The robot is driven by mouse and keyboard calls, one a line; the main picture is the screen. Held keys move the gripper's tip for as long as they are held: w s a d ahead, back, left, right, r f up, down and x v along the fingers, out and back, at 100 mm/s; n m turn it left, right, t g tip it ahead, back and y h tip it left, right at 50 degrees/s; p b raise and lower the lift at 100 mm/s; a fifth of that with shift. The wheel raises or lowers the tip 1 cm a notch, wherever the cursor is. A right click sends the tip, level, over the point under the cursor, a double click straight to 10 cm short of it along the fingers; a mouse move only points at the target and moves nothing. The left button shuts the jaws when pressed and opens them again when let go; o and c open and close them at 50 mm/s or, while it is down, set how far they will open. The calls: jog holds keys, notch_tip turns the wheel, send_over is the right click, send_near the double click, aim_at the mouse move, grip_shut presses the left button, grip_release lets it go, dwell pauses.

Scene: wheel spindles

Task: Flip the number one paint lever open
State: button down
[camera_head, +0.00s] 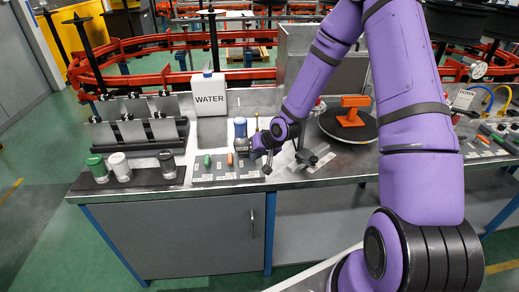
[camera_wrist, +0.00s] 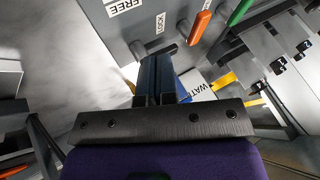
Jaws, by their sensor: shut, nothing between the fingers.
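A grey panel (camera_head: 222,178) on the bench carries a green lever (camera_head: 207,160) and an orange lever (camera_head: 230,159). Both also show in the wrist view, the orange lever (camera_wrist: 200,27) nearer the fingers and the green lever (camera_wrist: 238,14) beyond it. I cannot read which lever is number one. My gripper (camera_head: 267,166) is at the panel's right end, right of the orange lever. In the wrist view my gripper (camera_wrist: 155,60) has its fingers together and empty, close to a short dark peg (camera_wrist: 171,49) on the panel. I cannot tell whether they touch.
Green (camera_head: 97,168), white (camera_head: 120,167) and dark (camera_head: 167,164) jars stand on the bench's left. Behind are a rack of grey plates (camera_head: 133,129), a WATER container (camera_head: 209,94) and a blue-topped item (camera_head: 240,128). An orange part (camera_head: 351,112) sits on a round plate right.

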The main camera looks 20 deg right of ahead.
aim_at(230, 161)
jog(key=x, duration=0.5)
jog(key=shift+a, duration=0.15)
jog(key=shift+w+a+r, duration=0.1)
jog(key=shift+a, duration=0.35)
jog(key=shift+w+a+r, duration=0.1)
jog(key=shift+a, duration=0.4)
jog(key=shift+w+a, duration=0.3)
jog(key=shift+a, duration=0.45)
